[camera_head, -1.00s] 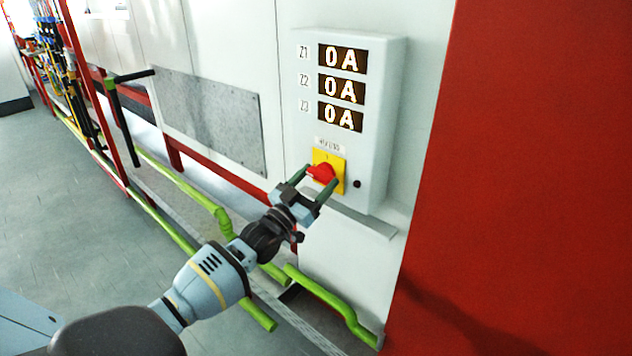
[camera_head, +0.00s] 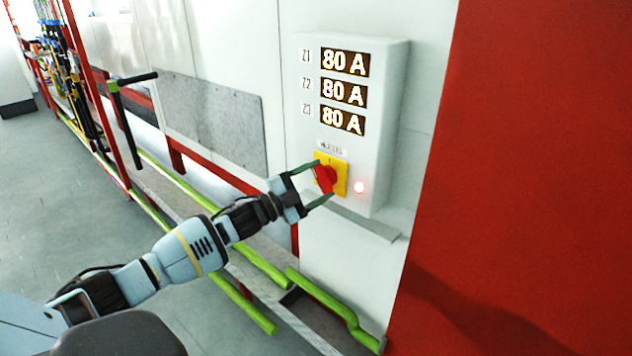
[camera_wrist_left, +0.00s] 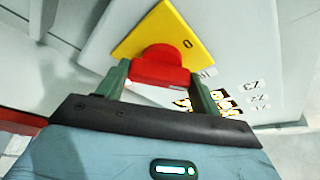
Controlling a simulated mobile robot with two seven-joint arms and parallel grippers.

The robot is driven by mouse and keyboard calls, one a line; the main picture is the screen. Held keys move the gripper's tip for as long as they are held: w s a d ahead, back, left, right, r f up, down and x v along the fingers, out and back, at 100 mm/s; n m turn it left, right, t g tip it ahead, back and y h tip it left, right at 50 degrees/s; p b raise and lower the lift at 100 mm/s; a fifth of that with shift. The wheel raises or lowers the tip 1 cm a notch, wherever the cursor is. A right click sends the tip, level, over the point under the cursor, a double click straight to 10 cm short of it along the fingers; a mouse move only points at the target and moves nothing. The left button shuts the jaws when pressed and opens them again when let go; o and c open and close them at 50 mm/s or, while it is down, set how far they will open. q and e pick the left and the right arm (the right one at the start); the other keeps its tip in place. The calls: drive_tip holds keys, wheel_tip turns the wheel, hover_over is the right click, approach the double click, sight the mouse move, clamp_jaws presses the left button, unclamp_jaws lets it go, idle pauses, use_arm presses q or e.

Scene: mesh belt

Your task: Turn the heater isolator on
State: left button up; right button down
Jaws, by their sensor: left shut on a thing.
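The heater isolator is a red rotary knob (camera_head: 325,178) on a yellow plate (camera_head: 340,172), low on the pale wall box (camera_head: 385,120). My left gripper (camera_head: 318,184) is at the knob, with one green finger on either side of its grip. In the left wrist view the red knob (camera_wrist_left: 160,66) lies between the two fingers, and the yellow plate (camera_wrist_left: 150,32) looks tilted with a "0" near its right corner. Three displays (camera_head: 343,92) each read 80 A. My right gripper is not in view.
A grey ledge (camera_head: 360,222) juts out just under the box. Green pipes (camera_head: 330,300) run low along the wall. A red panel (camera_head: 530,150) fills the right side. Open floor (camera_head: 60,200) lies at left.

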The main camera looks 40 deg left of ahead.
use_arm(q)
drive_tip(key=m, duration=0.2)
drive_tip(key=m+g+p, duration=0.1)
drive_tip(key=m, duration=0.1)
drive_tip(key=shift+r+g, duration=0.2)
drive_tip(key=shift+g, duration=0.1)
drive_tip(key=shift+m+g+p, duration=0.4)
drive_tip(key=shift+m+p, duration=0.3)
drive_tip(key=shift+m, duration=0.8)
drive_tip(key=shift+f, duration=0.1)
drive_tip(key=o, duration=1)
drive_tip(key=shift+a, duration=0.1)
drive_tip(key=shift+v, duration=3.9)
